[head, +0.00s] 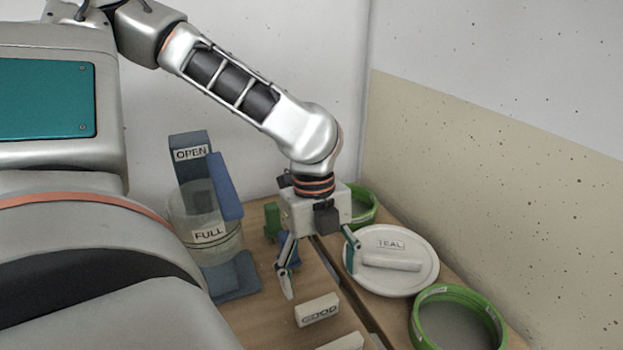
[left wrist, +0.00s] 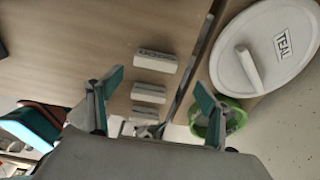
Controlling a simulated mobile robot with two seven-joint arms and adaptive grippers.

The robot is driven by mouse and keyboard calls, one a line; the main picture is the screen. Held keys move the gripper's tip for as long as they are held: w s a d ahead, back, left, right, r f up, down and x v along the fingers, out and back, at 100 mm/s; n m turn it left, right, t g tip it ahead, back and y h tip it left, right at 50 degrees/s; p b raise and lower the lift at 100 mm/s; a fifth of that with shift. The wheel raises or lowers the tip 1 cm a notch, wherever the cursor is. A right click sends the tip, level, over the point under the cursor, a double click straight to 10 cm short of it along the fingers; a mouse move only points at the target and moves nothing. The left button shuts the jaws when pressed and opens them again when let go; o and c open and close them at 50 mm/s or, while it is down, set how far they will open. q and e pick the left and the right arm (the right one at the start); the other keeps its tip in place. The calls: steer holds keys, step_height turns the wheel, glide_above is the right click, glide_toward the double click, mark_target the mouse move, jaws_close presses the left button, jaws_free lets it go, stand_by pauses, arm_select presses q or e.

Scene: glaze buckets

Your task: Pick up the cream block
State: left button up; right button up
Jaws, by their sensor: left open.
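Pale cream-coloured blocks lie on the wooden table. One block (head: 318,310) has a dark-lettered label and lies in front of my left gripper (head: 320,272); part of another block (head: 343,342) shows at the bottom edge. The left wrist view shows three such blocks in a row: one farther off (left wrist: 155,61), a middle one (left wrist: 148,93) and a nearer one (left wrist: 143,114). I cannot tell which one is meant. My left gripper points down with its fingers spread wide and nothing between them. My right gripper is not in view.
A white lid (head: 405,285) labelled TEAL, with a bar handle, lies right of the gripper. Green-rimmed buckets (head: 418,325) stand beside it. A clear container (head: 208,255) labelled FULL stands in a blue-grey holder marked OPEN at left. A wall (head: 490,170) bounds the right side.

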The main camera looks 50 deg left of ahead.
mark_target(317, 303)
arm_select(q)
steer(key=shift+a, duration=0.15)
steer(key=shift+s+f, duration=0.1)
steer(key=shift+f, duration=0.2)
steer(key=shift+s+d+f+b, duration=0.15)
steer(key=shift+f+b, duration=0.15)
steer(key=shift+f, duration=0.35)
steer(key=shift+d+f+b, duration=0.1)
steer(key=shift+f+b, duration=0.2)
steer(key=shift+f, duration=0.3)
steer(key=f, duration=0.1)
steer(key=f+b, duration=0.1)
steer(key=f, duration=0.2)
steer(key=shift+s+d+f+b, duration=0.1)
steer(key=shift+s+f+b, duration=0.2)
steer(key=shift+f+b, duration=0.1)
steer(key=shift+r, duration=0.1)
steer(key=shift+c, duration=0.3)
steer(key=c, duration=1.1)
